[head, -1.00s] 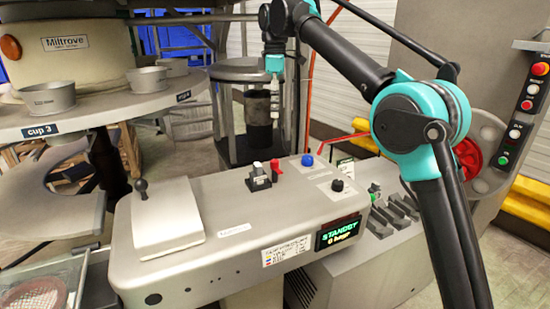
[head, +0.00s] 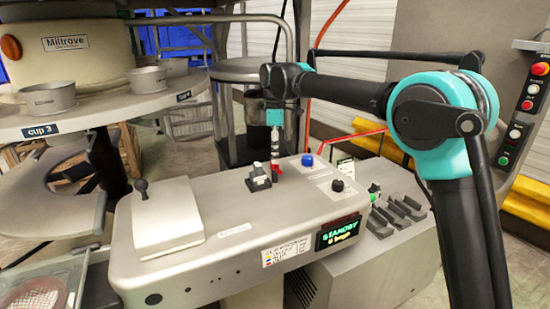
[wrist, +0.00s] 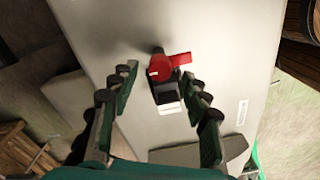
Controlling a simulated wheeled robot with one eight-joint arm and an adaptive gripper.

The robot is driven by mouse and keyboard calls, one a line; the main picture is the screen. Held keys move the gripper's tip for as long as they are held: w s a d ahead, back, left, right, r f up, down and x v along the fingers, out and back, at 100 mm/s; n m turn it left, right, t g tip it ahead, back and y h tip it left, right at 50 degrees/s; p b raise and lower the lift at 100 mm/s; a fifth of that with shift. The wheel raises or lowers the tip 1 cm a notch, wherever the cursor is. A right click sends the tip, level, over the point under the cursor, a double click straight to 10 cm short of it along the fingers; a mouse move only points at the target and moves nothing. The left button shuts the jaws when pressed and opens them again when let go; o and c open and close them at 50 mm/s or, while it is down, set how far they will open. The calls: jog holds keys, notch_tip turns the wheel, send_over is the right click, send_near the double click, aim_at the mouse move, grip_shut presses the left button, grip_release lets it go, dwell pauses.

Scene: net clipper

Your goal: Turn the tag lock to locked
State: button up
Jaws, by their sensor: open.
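A red knob with a pointer-like lever (wrist: 163,67) stands on the grey console, and it also shows in the head view (head: 276,170). A black and white rocker-like block (wrist: 168,95) sits close beside it, also in the head view (head: 259,180). No tag lock label is readable, so I cannot confirm which part is the lock. My gripper (wrist: 160,75) is open and points down over the console. In the wrist view its fingers lie on either side of the red knob and block, apart from both. In the head view it hangs right above the red knob (head: 275,153).
The grey console (head: 225,255) also carries a blue button (head: 307,160), a black knob (head: 338,185), a black ball lever (head: 141,188) and a lit STANDBY display (head: 338,231). A round turntable with cups (head: 100,112) stands at left.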

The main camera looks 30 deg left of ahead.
jog(key=shift+f, duration=0.95)
grip_shut()
